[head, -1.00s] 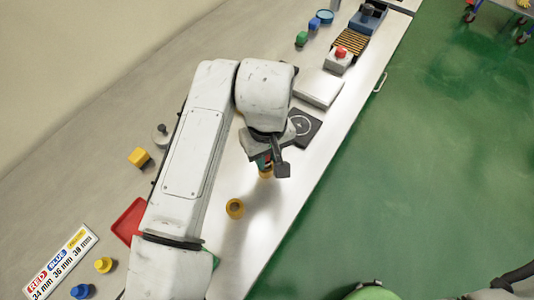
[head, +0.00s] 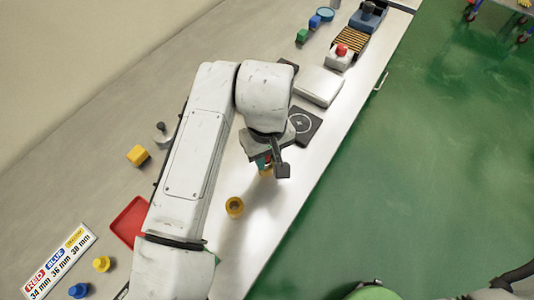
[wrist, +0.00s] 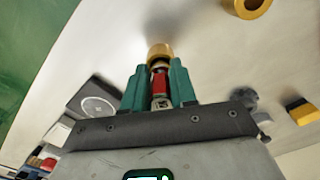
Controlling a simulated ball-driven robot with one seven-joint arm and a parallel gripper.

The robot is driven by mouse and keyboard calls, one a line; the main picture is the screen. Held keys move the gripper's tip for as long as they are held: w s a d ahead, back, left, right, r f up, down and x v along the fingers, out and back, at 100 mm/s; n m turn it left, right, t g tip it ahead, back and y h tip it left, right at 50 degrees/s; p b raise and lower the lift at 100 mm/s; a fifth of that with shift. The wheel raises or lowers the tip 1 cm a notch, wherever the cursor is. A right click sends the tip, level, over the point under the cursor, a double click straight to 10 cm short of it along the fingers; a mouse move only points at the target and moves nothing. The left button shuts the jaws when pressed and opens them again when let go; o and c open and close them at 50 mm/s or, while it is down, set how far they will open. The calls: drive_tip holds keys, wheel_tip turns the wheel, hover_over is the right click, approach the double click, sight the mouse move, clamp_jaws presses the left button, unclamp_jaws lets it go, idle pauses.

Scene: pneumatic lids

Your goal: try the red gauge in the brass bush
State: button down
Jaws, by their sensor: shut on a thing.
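My gripper (wrist: 159,85) is shut on the red gauge (wrist: 159,82), whose red part shows between the green fingers in the wrist view. A brass ring-like piece (wrist: 159,50) is at the far end of the gauge, just beyond the fingertips. It also shows below my gripper in the head view (head: 266,171). I cannot tell whether the gauge is inside it or only lined up with it. A second brass ring (head: 234,207) stands apart on the bench with its hole up, and its edge shows in the wrist view (wrist: 247,6).
A dark plate with a white circle (head: 303,125) and a pale flat box (head: 318,86) lie beyond my gripper. A yellow block (head: 138,155), a grey knobbed piece (head: 162,134), a red tray (head: 130,220), yellow (head: 102,264) and blue gauges (head: 79,290) and a size label (head: 60,262) are left.

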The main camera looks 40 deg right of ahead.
drive_tip(key=shift+f+b, duration=0.4)
drive_tip(key=shift+f, duration=0.2)
idle(0.5)
drive_tip(key=shift+r+p, duration=1.2)
drive_tip(key=shift+r, duration=0.05)
idle(1.1)
drive_tip(key=shift+r+p, duration=2.15)
drive_tip(key=shift+r, duration=0.25)
drive_tip(key=shift+s+f, duration=0.1)
